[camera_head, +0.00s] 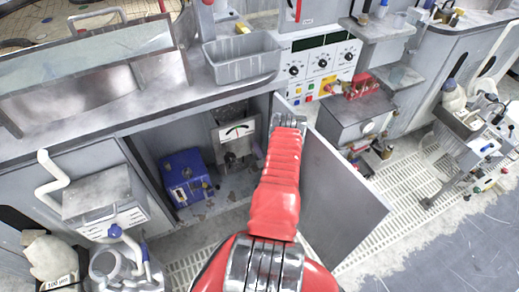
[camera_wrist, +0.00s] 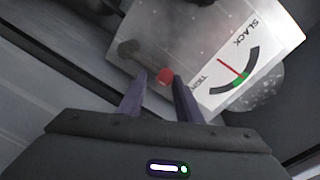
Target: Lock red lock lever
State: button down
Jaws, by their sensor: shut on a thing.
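The red lock lever (camera_wrist: 165,75) shows in the wrist view as a small red knob in front of a pale metal plate. My gripper (camera_wrist: 162,80) has its two dark fingers on either side of the knob and is shut on it. The lever's shaft is mostly hidden. Beside it, a white gauge (camera_wrist: 236,72) reads SLACK and TIGHT; its red needle points near the middle of the arc, with a green band toward TIGHT. In the head view, the gauge unit (camera_head: 237,131) stands inside the open cabinet; my fingers cannot be made out there.
A blue box (camera_head: 186,178) stands left of the gauge unit in the cabinet. The open cabinet door (camera_head: 341,203) is to the right of my arm. A grey tray (camera_head: 240,60) and a control panel (camera_head: 318,64) are above.

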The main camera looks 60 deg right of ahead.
jog(key=shift+a+f, duration=0.4)
jog(key=shift+f, duration=0.1)
jog(key=c, duration=1.5)
grip_release()
jog(key=shift+c, duration=0.2)
jog(key=shift+o, duration=1.4)
jog(key=shift+d+r, duration=0.1)
jog(key=shift+o, duration=0.3)
jog(key=shift+d+r, duration=0.1)
jog(key=shift+s, duration=0.15)
jog(key=v, duration=1.3)
jog(key=shift+s+a, duration=0.2)
jog(key=shift+a, duration=0.05)
